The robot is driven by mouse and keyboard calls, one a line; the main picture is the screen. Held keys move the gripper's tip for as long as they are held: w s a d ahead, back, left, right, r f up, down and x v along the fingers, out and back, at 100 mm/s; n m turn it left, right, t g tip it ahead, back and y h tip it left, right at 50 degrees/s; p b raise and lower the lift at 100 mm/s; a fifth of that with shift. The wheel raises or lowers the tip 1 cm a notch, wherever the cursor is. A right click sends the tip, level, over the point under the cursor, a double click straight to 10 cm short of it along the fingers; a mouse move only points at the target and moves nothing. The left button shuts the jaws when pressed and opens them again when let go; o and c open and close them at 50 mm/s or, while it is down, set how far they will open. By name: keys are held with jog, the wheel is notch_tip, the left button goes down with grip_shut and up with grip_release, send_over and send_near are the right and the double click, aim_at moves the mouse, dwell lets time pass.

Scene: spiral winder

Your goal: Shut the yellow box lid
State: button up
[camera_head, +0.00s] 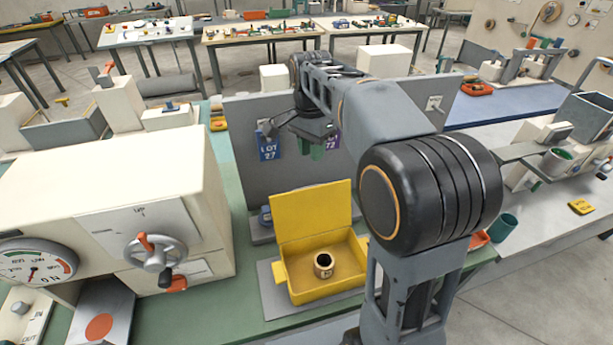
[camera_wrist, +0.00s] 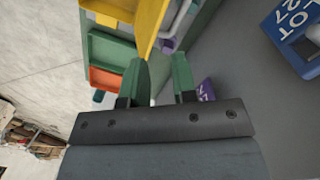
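The yellow box (camera_head: 288,281) sits on a grey plate on the bench in the head view, with its lid (camera_head: 312,212) standing up at the rear edge, open. A small brown ring-shaped part (camera_head: 323,265) stands inside the box. My gripper (camera_head: 324,151) hangs above and behind the raised lid, near the grey panel. In the wrist view my gripper (camera_wrist: 160,62) has its two green fingers apart, with nothing seen between them. A yellow surface, seemingly the lid (camera_wrist: 152,25), shows just beyond the fingers; contact cannot be told.
A blue LOT 27 tag (camera_head: 268,145) and a purple tag (camera_head: 333,138) hang on the grey panel (camera_head: 240,130) behind my gripper. A cream machine with a gauge and handwheel (camera_head: 155,252) stands left of the box. Green and orange trays (camera_wrist: 106,79) show in the wrist view.

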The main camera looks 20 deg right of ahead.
jog(key=w+m+g+p, duration=0.1)
jog(key=w+m+g, duration=0.1)
jog(key=w+m, duration=0.3)
jog(key=m, duration=0.1)
send_near(311, 208)
jog(key=shift+g, duration=0.3)
jog(key=w+f, duration=0.1)
jog(key=f, duration=0.1)
jog(key=w+f, duration=0.2)
jog(key=f, duration=0.1)
jog(key=shift+w+d+f+p, duration=0.1)
jog(key=shift+d+f+p, duration=0.2)
jog(key=shift+p, duration=0.1)
grip_shut()
